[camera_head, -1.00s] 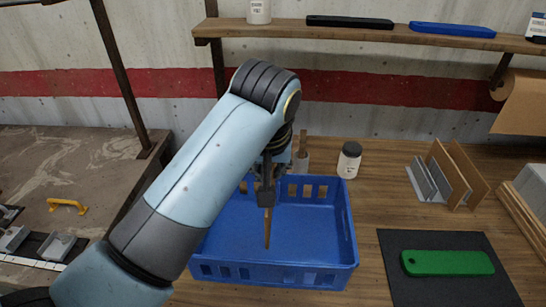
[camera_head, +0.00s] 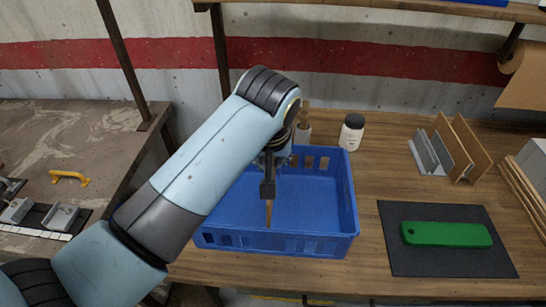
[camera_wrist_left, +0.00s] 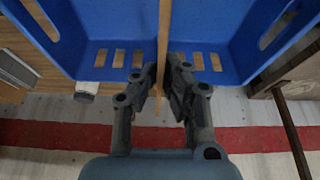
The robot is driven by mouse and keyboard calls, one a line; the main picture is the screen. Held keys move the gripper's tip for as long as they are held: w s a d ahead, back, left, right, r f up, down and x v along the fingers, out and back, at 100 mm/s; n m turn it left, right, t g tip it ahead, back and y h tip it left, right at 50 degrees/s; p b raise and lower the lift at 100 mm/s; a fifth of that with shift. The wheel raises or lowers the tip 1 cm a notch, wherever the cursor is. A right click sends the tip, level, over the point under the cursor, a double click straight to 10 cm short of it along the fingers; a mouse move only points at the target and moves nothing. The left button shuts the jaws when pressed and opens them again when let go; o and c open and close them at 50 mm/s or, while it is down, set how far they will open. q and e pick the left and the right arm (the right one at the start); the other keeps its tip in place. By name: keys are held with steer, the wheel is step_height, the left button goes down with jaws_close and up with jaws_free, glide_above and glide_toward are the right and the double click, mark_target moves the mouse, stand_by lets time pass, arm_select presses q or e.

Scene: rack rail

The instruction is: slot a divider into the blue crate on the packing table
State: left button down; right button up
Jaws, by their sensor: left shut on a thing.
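The blue crate (camera_head: 205,238) stands on the wooden packing table (camera_head: 385,180). My left gripper (camera_head: 268,188) is over the crate, shut on a thin brown divider (camera_head: 268,212). The divider appears nearly edge-on and upright, its lower part within the crate's outline. Whether it sits in any slot or touches the floor cannot be told. In the left wrist view the divider (camera_wrist_left: 163,35) runs between the fingers (camera_wrist_left: 163,85), with the crate's wall (camera_wrist_left: 100,30) on both sides. The arm hides the crate's back left part. My right gripper is not in view.
A grey rack (camera_head: 428,152) with brown panels (camera_head: 468,145) stands at the right. A white jar (camera_head: 351,135) is behind the crate. A green object (camera_head: 447,234) lies on a dark mat (camera_head: 450,265). A side table (camera_head: 70,135) is at left.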

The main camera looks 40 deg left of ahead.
arm_select(q)
steer(key=shift+p, duration=0.3)
stand_by(0.4)
steer(key=shift+f, duration=0.1)
steer(key=shift+f+b, duration=0.45)
steer(key=shift+f, duration=0.4)
steer(key=shift+f+b, duration=1.35)
steer(key=shift+f, duration=1.6)
steer(key=c, duration=1.4)
jaws_free()
steer(key=v, duration=0.7)
steer(key=shift+d+r, duration=0.1)
steer(key=shift+r, duration=0.1)
